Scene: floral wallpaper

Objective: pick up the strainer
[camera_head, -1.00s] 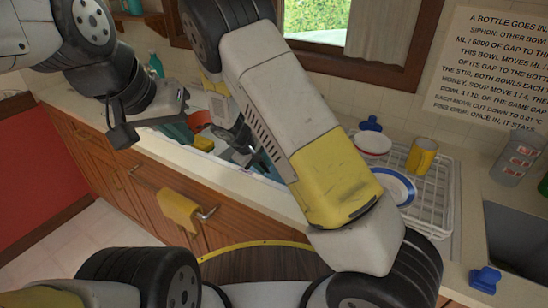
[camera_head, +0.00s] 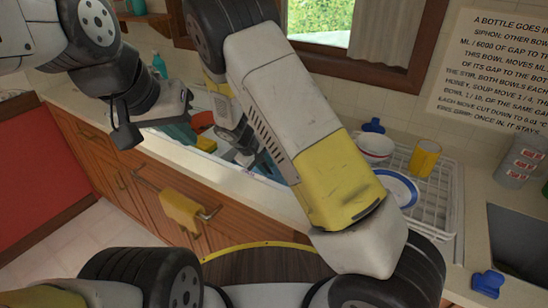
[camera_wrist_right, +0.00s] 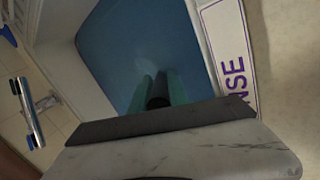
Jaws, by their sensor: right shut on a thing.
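My right gripper (camera_head: 240,155) reaches down into the white basin behind the counter edge. In the right wrist view it is shut on a dark, rod-like thing (camera_wrist_right: 158,90) flanked by greenish strips, over a blue surface. I cannot tell for certain that this is the strainer's handle; no strainer bowl shows clearly, and my arm hides part of the basin. My left gripper (camera_head: 153,112) is open and empty above the counter's left part, apart from the basin's contents.
A red-orange thing (camera_head: 201,121) is in the basin, left of my right gripper. A white dish rack (camera_head: 433,205) holds a yellow mug (camera_head: 424,158), a bowl (camera_head: 376,147) and a blue-rimmed plate (camera_head: 398,186). A yellow towel (camera_head: 181,212) hangs on the cabinet front. A sink (camera_head: 519,235) is at right.

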